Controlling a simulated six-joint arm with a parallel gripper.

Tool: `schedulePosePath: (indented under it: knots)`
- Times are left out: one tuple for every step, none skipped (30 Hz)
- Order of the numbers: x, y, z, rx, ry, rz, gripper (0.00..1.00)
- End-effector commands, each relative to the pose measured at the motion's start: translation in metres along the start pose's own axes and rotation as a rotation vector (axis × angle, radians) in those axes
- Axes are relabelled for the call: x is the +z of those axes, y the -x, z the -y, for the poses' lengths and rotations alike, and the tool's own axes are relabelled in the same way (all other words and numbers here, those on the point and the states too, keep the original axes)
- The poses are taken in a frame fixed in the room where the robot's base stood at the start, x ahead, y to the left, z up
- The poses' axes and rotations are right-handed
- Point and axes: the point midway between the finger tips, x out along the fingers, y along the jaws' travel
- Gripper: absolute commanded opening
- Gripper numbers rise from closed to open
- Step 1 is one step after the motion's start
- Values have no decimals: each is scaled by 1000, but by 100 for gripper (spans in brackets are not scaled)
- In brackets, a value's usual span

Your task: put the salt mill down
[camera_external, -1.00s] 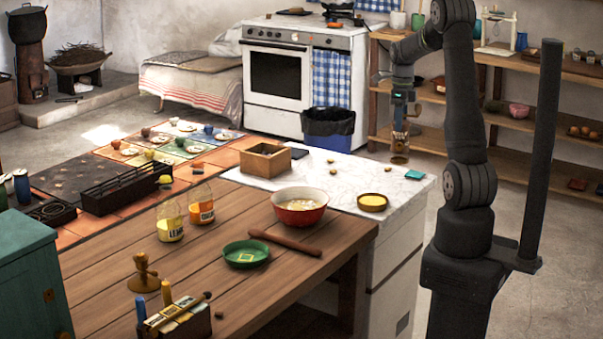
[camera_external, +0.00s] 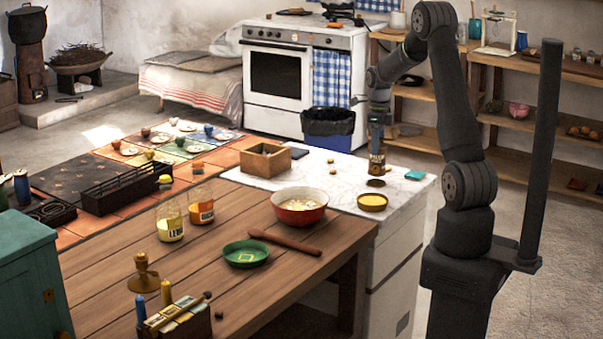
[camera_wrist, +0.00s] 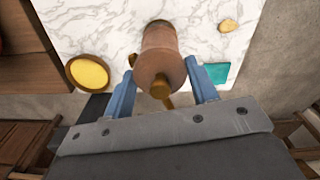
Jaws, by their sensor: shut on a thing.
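The salt mill (camera_external: 377,164) is a brown, rounded cylinder with a paler band. It is upright in my gripper (camera_external: 377,143) over the white marble counter (camera_external: 347,181). A dark round patch, seemingly its shadow, lies just below it, so the mill looks slightly above the surface. In the wrist view the mill (camera_wrist: 163,45) sits between the two blue fingers of my gripper (camera_wrist: 163,82), which is shut on it.
A round dish of yellow stuff (camera_external: 372,201) is close in front of the mill. A teal square (camera_external: 415,174) lies to its right, near the counter edge. Small tan lumps (camera_external: 333,170) and a wooden box (camera_external: 265,160) are to the left.

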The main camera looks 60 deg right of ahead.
Motion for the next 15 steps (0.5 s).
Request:
schedulePosePath:
  knots:
    - [0, 0, 0, -1, 0, 1, 0]
    - [0, 0, 0, -1, 0, 1, 0]
    - [0, -1, 0, 0, 0, 0, 0]
    - [0, -2, 0, 0, 0, 0, 0]
    - [0, -3, 0, 0, 0, 0, 0]
    - [0, -3, 0, 1, 0, 0, 59]
    - [0, -3, 0, 1, 0, 0, 65]
    - [0, -3, 0, 1, 0, 0, 71]
    - [0, -3, 0, 1, 0, 0, 75]
    - [0, -3, 0, 1, 0, 0, 75]
    - [0, -3, 0, 1, 0, 0, 75]
    - [0, -3, 0, 1, 0, 0, 75]
    - [0, -3, 0, 1, 0, 0, 75]
    - [0, -3, 0, 0, 0, 0, 75]
    - [0, -3, 0, 0, 0, 0, 75]
